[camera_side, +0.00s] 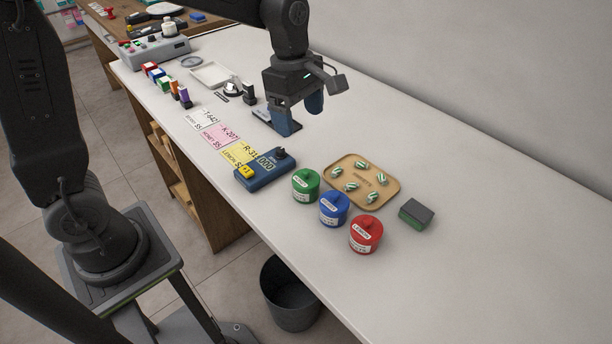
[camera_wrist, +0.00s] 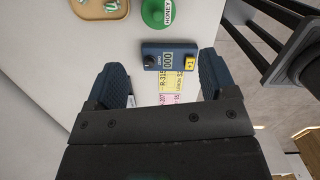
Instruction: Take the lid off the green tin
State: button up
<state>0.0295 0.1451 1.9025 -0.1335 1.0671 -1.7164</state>
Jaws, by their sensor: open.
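The green tin (camera_side: 305,187) stands on the white counter with its green knobbed lid (camera_side: 306,176) on top. In the wrist view the green tin (camera_wrist: 157,13) shows at the top edge, partly cut off, with a label that seems to read HONEY. A blue tin (camera_side: 333,210) and a red tin (camera_side: 365,236) stand beside it in a row. My gripper (camera_side: 300,116) is open and empty above the counter, farther back than the green tin and apart from it. Its two blue fingers also show in the wrist view (camera_wrist: 162,84).
A blue counter device (camera_side: 268,172) with a yellow +1 button lies between my gripper and the green tin. Price cards (camera_side: 221,134) lie farther back. A tan tray (camera_side: 388,197) of striped sweets and a dark green-edged block (camera_side: 416,214) are right of the tins. The right of the counter is clear.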

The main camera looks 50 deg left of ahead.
send_over(305, 170)
jog(key=f, duration=0.8)
jog(key=shift+s+d+f, duration=0.1)
jog(key=shift+s+f, duration=0.1)
jog(key=shift+f, duration=0.05)
jog(key=shift+w+f, duration=0.2)
jog(key=shift+f, duration=2.5)
